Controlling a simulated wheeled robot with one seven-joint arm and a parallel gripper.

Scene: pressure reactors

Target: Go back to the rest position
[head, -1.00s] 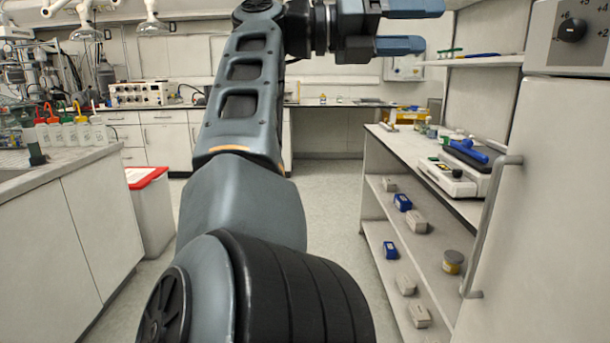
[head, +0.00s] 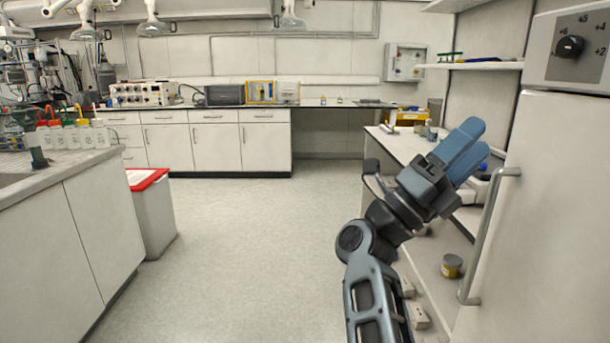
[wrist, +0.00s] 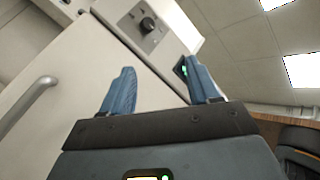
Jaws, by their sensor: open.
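My gripper (head: 466,147) is at the right of the head view, pointing up and to the right, in front of the shelf bench and left of the white cabinet. Its two blue fingers also show in the wrist view (wrist: 163,90), spread apart with nothing between them. My arm rises from the lower right of the head view and is bent at a joint below the gripper.
The white cabinet (head: 560,200) with a knob panel and a long handle (head: 488,235) stands close at right. The shelf bench (head: 392,143) is partly hidden behind my arm. A counter (head: 75,225) and a red-lidded bin (head: 153,215) stand at left. The middle floor (head: 250,250) is clear.

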